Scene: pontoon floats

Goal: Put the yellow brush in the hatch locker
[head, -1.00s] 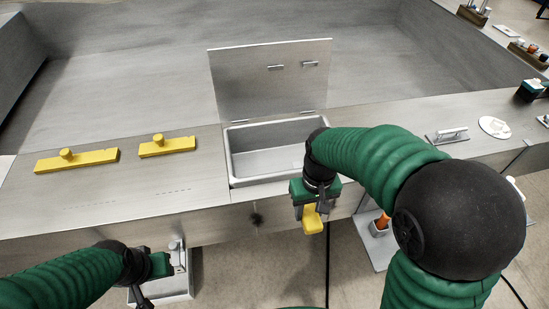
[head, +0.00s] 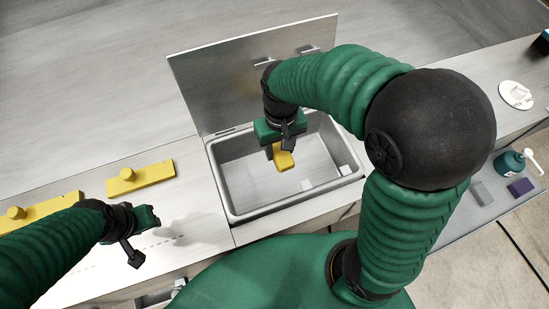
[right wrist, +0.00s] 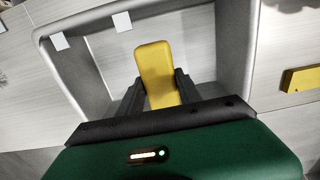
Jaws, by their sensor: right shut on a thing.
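The yellow brush (head: 284,161) is held in my right gripper (head: 279,146), which is shut on it. In the head view the brush is over the open hatch locker (head: 229,201), within its rim as seen from above. In the right wrist view the brush (right wrist: 156,70) stands up between the two dark fingers, with the grey locker walls (right wrist: 85,85) around it. I cannot tell its exact height above the locker floor. The locker's lid (head: 215,85) stands raised behind the opening. My left gripper (head: 140,240) is over the deck left of the locker; its jaw gap is unclear.
Yellow blocks with round knobs (head: 140,178) sit on the deck left of the locker. Small pale squares (head: 345,170) show inside the locker. At the right are a green bottle (head: 510,162), a purple block (head: 520,187) and a white disc (head: 516,95).

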